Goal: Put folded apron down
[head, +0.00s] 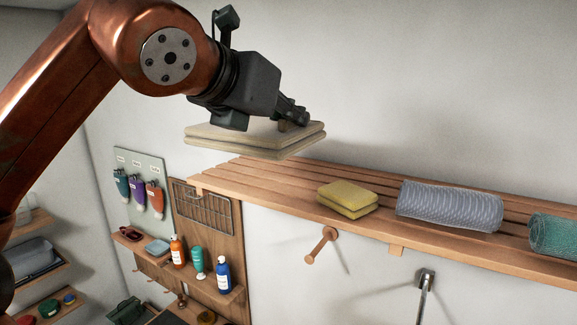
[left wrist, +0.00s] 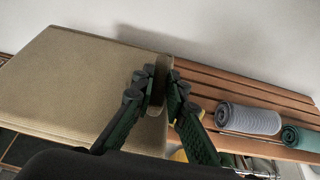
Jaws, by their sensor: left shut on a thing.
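The folded apron is a flat beige bundle (head: 250,142) with stacked layers, held level above the left end of the slatted wooden shelf (head: 384,232). My left gripper (head: 298,118) is shut on its right edge. In the left wrist view the apron (left wrist: 75,85) fills the left side, and the fingers of my left gripper (left wrist: 160,95) pinch its edge, with the shelf slats (left wrist: 240,88) to the right. A gap shows between the apron and the shelf in the head view. My right gripper is not in view.
On the shelf lie a yellow folded cloth (head: 347,198), a grey rolled towel (head: 450,206) and a teal roll (head: 553,238). The slats left of the yellow cloth are bare. Below are a wooden peg (head: 321,245), a metal hook (head: 425,284) and a small ledge with bottles (head: 222,275).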

